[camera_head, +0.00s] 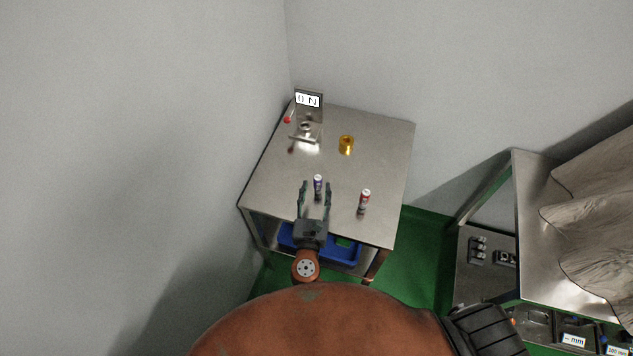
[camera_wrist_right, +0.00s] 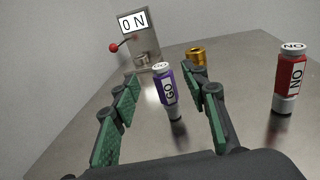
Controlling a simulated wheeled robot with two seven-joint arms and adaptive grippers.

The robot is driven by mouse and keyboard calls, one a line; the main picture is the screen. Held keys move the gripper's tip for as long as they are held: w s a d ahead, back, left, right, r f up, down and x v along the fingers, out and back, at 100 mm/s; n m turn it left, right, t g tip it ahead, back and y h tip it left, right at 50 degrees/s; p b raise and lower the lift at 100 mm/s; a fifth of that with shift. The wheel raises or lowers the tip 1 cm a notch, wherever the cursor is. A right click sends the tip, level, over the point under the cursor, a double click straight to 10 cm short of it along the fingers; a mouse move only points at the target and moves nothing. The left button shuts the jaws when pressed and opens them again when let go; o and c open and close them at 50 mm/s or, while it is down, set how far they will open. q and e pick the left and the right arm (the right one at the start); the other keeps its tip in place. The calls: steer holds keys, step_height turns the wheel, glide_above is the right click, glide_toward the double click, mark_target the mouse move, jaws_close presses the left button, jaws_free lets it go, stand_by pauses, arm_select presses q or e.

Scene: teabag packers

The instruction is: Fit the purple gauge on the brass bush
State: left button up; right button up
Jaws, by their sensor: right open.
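The purple gauge (camera_head: 318,184), marked GO, stands upright on the metal table. In the right wrist view the purple gauge (camera_wrist_right: 167,92) shows between and just beyond the open fingers. The brass bush (camera_head: 346,145) stands on the table farther back and to the right of the gauge; it also shows in the right wrist view (camera_wrist_right: 196,60), partly hidden behind a finger. My right gripper (camera_head: 315,188) is open, its fingers on either side of the gauge; whether they touch it I cannot tell. It also shows in the right wrist view (camera_wrist_right: 165,98). My left gripper is not in view.
A red gauge marked NO (camera_head: 364,201) stands to the right of the purple one. A metal device with a display (camera_head: 308,100) and a red-knobbed lever stands at the table's back left. A blue bin (camera_head: 345,250) sits below the tabletop.

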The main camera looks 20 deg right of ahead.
mark_target(317, 183)
steer(key=x, duration=0.4)
steer(key=shift+f+b, duration=0.35)
steer(key=shift+w+d, duration=0.2)
steer(key=shift+w, duration=0.2)
steer(key=c, duration=0.8)
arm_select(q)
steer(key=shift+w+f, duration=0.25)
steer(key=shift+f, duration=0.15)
arm_select(e)
jaws_close()
